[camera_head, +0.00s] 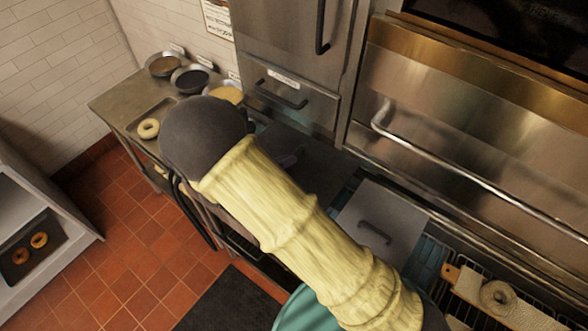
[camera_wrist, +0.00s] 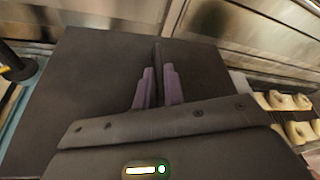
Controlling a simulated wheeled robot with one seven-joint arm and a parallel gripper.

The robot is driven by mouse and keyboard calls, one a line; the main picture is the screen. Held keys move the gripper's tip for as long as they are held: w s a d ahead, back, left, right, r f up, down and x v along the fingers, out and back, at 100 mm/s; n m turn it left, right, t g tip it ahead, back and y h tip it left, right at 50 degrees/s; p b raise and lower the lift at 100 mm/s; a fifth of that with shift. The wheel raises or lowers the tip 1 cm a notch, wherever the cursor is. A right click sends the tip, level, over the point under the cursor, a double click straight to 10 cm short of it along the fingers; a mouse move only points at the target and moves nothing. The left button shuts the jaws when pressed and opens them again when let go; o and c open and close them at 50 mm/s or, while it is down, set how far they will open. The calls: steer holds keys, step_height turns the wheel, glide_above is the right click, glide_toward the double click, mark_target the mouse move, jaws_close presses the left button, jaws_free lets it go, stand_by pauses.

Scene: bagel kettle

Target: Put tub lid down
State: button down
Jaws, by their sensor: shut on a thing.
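The tub lid (camera_wrist: 90,85) is a flat, dark grey plate with a thin upright handle (camera_wrist: 157,56), and it fills the middle of the wrist view. The purple fingers of my gripper (camera_wrist: 157,88) are closed on this handle from both sides. In the head view the lid (camera_head: 325,166) shows as a dark panel in front of the steel drawers, partly hidden behind my arm.
A second grey lid (camera_head: 355,215) with a dark handle lies to the right. Bagels on boards (camera_head: 465,284) are at the lower right. Several bowls (camera_head: 190,78) and a tray with a bagel (camera_head: 148,128) stand on the left counter. The steel oven handle (camera_head: 480,180) juts out behind.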

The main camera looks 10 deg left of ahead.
steer(key=shift+w+a, duration=0.1)
steer(key=shift+w, duration=0.25)
steer(key=shift+s+r, duration=0.1)
steer(key=shift+s, duration=0.15)
step_height(320, 180, down, 6)
steer(key=b, duration=0.5)
step_height(320, 180, down, 4)
steer(key=b, duration=0.3)
